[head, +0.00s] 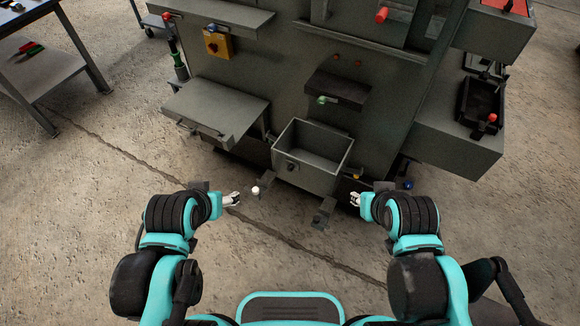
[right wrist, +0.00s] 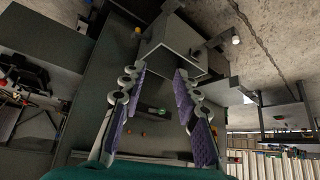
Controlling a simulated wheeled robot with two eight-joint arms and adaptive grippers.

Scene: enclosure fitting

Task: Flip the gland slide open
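I cannot tell for certain which part is the gland slide. A small green-tipped fitting (head: 322,100) sits at the front of a dark ledge (head: 340,88) on the grey enclosure (head: 290,70). The green part also shows between my right fingers in the right wrist view (right wrist: 163,112), beyond them. My right gripper (head: 354,199) is in front of the enclosure, right of the open box, touching nothing visible. Its fingers stand apart and empty in the right wrist view (right wrist: 158,74). My left gripper (head: 234,199) is left of the open box; its fingers are too small to read.
An open grey box (head: 312,150) juts out low between my grippers. A flat grey shelf (head: 217,108) is to its left. A yellow switch box (head: 217,44) hangs above. A side cabinet (head: 455,140) stands right. A small white knob (head: 255,191) is near my left gripper.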

